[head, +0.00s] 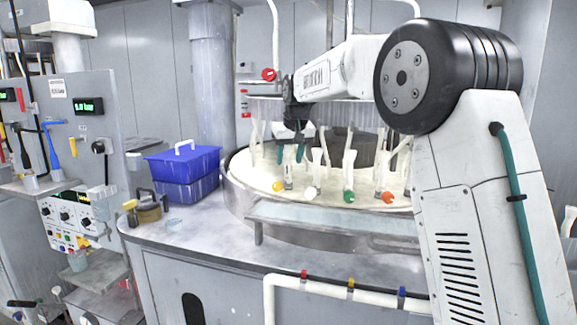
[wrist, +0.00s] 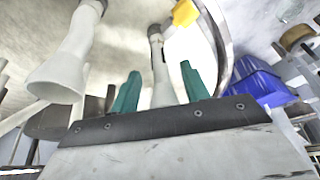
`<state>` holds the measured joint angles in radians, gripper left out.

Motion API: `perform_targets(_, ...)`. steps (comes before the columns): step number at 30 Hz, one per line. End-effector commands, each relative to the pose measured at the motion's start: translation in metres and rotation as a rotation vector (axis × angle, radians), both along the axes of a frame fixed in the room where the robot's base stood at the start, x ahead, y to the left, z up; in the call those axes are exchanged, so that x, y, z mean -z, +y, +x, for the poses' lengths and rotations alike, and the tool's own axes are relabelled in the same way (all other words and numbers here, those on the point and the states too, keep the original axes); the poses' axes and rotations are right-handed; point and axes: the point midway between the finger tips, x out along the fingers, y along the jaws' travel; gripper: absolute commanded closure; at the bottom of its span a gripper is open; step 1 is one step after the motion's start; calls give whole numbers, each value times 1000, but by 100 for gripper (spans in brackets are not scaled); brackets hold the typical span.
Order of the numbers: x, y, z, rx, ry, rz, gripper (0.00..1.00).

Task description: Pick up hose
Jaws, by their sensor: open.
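Several white hoses with flared ends stand around the round platen (head: 240,172). One white hose (head: 289,172), beside a yellow knob (head: 278,186), is just below my gripper (head: 291,153). In the wrist view my gripper (wrist: 160,88) has its two teal fingers apart. A white hose (wrist: 160,72) shows between them, its lower part hidden by the gripper body. I cannot tell whether the fingers touch it. Another hose (wrist: 66,62) with a wide flared end is to the left, outside the fingers. The yellow knob (wrist: 185,13) is near the top.
More hoses stand close to the right, by a white knob (head: 312,192), a green knob (head: 348,196) and an orange knob (head: 387,197). A blue box (head: 184,172) stands on the counter at left. A flat tray (head: 330,216) lies along the platen's front. Bare counter shows at front left.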

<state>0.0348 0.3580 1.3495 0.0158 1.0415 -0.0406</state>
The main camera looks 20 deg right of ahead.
Motion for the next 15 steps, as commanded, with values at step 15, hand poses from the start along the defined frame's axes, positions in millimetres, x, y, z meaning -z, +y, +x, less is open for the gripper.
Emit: perform_targets(15, 27, 1, 11, 0, -3, 0, 82)
